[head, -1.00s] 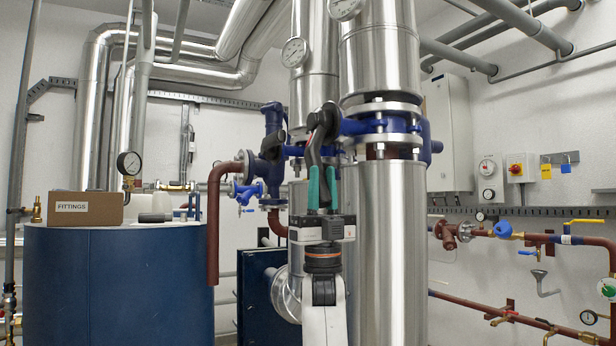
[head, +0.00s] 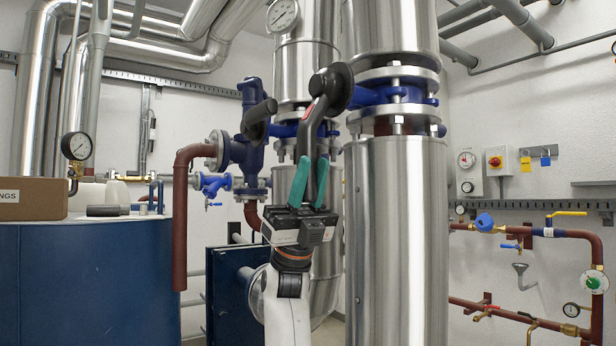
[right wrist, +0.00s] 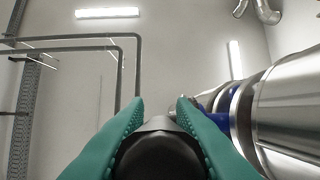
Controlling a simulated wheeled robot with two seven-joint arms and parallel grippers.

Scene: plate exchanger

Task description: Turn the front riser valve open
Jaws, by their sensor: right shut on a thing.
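The front riser valve (head: 368,97) is a blue body between steel flanges on the nearer insulated riser. A dark lever handle (head: 312,124) runs down from its round black hub at the valve's left side. My right gripper (head: 309,182) comes up from below, with its teal fingers closed around the lower part of the lever. In the right wrist view, the fingers (right wrist: 160,112) stand on both sides of the lever's dark rounded end (right wrist: 160,156), which hides what lies behind it. My left gripper is not in view.
The shiny riser (head: 396,240) stands close to the right of my gripper. A blue valve with a black handle (head: 260,112) and a red-brown pipe (head: 181,220) are to the left. A blue tank (head: 85,280) carries a cardboard box (head: 35,198). Wall pipes (head: 540,235) run at right.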

